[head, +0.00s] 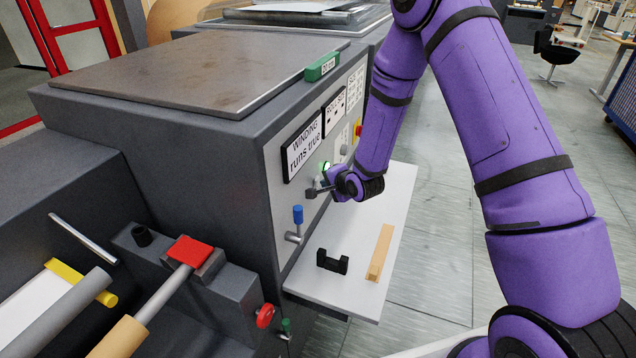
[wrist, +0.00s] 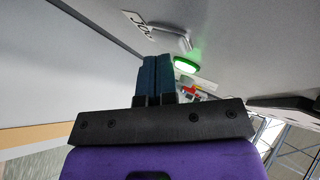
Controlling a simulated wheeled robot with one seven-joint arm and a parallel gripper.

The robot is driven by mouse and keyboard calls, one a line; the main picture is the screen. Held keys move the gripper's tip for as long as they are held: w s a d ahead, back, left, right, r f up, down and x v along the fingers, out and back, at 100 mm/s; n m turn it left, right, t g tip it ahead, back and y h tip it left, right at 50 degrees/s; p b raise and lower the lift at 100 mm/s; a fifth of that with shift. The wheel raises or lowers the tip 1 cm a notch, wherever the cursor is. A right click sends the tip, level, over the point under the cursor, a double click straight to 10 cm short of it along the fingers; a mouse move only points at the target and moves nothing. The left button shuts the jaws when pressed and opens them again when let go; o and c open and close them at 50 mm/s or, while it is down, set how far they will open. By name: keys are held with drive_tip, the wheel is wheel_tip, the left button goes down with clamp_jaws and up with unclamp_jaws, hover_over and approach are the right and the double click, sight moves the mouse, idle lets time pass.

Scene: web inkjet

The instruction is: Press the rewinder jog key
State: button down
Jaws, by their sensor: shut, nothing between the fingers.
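My gripper (head: 318,190) is at the front panel of the grey machine, beside a lit green lamp (head: 326,167). In the wrist view my gripper's two dark blue fingers (wrist: 157,78) are together, with nothing between them. A label (wrist: 138,20) that seems to read "JOG" is on the panel. A grey raised part (wrist: 170,38) is next to it, just beyond the fingertips; it looks like the jog key. The green lamp (wrist: 185,65) glows to the right of the fingers. I cannot tell whether the fingertips touch the grey part.
A "WINDING runs true" display (head: 302,145) is above my gripper. A white shelf (head: 355,290) below holds a black bracket (head: 332,262) and a wooden bar (head: 380,252). Open floor is at right.

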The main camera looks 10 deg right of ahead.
drive_tip(key=shift+s+d, duration=0.35)
drive_tip(key=shift+d, duration=0.1)
drive_tip(key=shift+d, duration=0.1)
drive_tip(key=shift+s+d, duration=0.75)
drive_tip(key=shift+d, duration=0.25)
drive_tip(key=shift+s+d, duration=0.7)
drive_tip(key=shift+d, duration=0.25)
